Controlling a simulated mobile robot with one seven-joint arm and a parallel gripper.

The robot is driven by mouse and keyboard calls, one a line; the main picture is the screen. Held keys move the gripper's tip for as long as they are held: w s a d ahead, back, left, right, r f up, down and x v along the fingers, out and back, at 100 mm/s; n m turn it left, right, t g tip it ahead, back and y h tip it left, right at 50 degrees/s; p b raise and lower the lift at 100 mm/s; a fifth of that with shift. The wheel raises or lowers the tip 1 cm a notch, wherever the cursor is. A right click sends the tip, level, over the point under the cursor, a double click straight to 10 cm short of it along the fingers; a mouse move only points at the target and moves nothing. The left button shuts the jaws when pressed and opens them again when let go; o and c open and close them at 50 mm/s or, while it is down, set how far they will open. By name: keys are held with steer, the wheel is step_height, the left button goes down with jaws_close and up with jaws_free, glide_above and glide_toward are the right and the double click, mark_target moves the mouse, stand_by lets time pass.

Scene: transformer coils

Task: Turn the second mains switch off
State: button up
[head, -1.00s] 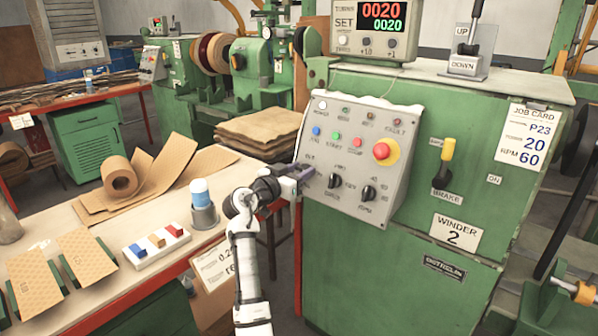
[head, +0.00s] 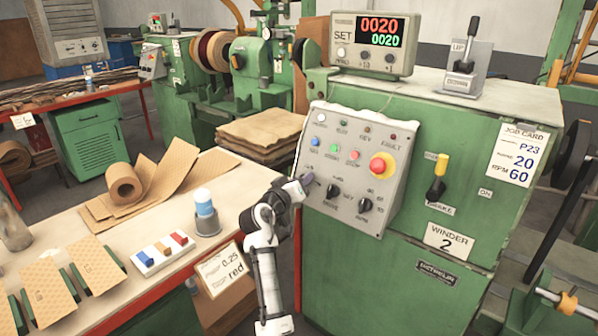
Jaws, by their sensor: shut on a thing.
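The sloped grey control panel (head: 378,150) of the green Winder 2 cabinet faces me. My gripper (head: 307,180) is at the panel's left edge, low down, with its dark fingers against the panel face. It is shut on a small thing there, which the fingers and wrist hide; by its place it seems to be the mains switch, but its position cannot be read. To the right are two black rotary knobs, the nearer one (head: 333,191) and another (head: 364,205). My gripper is apart from both.
A red emergency button (head: 382,166) and small coloured buttons sit higher on the panel. A yellow-topped brake lever (head: 439,175) is to the right.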

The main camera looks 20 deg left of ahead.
steer(key=shift+d+r+n+g+y+p, duration=0.1)
steer(key=shift+n+g+y+p, duration=0.45)
steer(key=shift+n+p, duration=1.45)
steer(key=shift+a+f+n+g+y+p, duration=0.1)
steer(key=shift+n+g+y+p, duration=0.45)
steer(key=shift+n+p, duration=1.45)
steer(key=shift+d+r+n+g+y+p, duration=0.1)
steer(key=shift+n+g+y+p, duration=0.45)
steer(key=shift+n+p, duration=1.45)
steer(key=shift+n, duration=0.3)
steer(key=o, duration=1)
steer(key=shift+s, duration=0.1)
steer(key=b+v, duration=0.4)
steer(key=v, duration=0.9)
steer(key=shift+s+r, duration=0.2)
steer(key=shift+s, duration=0.1)
